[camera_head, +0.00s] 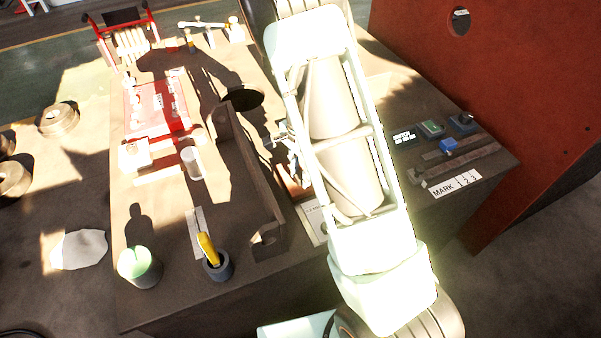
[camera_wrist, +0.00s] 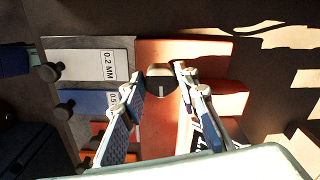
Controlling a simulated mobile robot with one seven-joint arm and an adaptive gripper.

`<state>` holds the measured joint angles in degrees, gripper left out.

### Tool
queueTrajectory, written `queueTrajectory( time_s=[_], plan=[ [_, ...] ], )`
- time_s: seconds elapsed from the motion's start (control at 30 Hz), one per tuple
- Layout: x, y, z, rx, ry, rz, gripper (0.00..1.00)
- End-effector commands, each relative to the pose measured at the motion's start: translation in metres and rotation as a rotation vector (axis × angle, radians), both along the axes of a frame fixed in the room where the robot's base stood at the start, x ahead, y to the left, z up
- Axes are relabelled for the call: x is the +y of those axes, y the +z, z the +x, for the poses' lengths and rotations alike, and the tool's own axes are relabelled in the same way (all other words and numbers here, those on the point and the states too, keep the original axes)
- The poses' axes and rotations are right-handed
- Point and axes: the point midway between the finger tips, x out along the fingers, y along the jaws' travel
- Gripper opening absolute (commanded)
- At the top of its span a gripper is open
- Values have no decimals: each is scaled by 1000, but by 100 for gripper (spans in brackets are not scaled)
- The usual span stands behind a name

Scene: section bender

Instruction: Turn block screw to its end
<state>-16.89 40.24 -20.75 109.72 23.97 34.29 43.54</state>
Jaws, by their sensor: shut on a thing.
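The block screw (camera_wrist: 160,84) shows in the wrist view as a small dark round head with a pale line on its face. My gripper (camera_wrist: 160,76) has one fingertip on each side of it, and the fingers are shut on it. An orange-red surface (camera_wrist: 205,60) lies around and behind the screw. In the head view my arm covers the working spot, and only part of my gripper (camera_head: 285,145) shows at the arm's left edge. The screw cannot be seen there.
Plates labelled 0.2 MM (camera_wrist: 80,64) and 0.5 (camera_wrist: 82,102) lie left of the gripper, with dark knobs beside them. On the bench are a green cup (camera_head: 139,268), a dark holder (camera_head: 217,268) with a yellow-handled tool, and a MARK 1 2 3 label (camera_head: 456,186).

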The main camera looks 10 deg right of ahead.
Motion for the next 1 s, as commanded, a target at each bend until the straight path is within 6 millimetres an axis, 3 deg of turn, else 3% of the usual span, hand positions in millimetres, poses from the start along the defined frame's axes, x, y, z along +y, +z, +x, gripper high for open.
queueTrajectory(
  time_s=[0.23, 0.27, 0.4, 0.77, 1.0],
  plan=[
    [0, 0, 1, -2, 1, 0, 4],
    [0, 1, 1, -2, 1, 0, 29],
    [0, 0, 1, -1, 1, 0, 45],
    [0, 4, 1, -1, 2, 0, 46],
    [1, 44, 2, -5, 3, 0, 46]
  ],
)
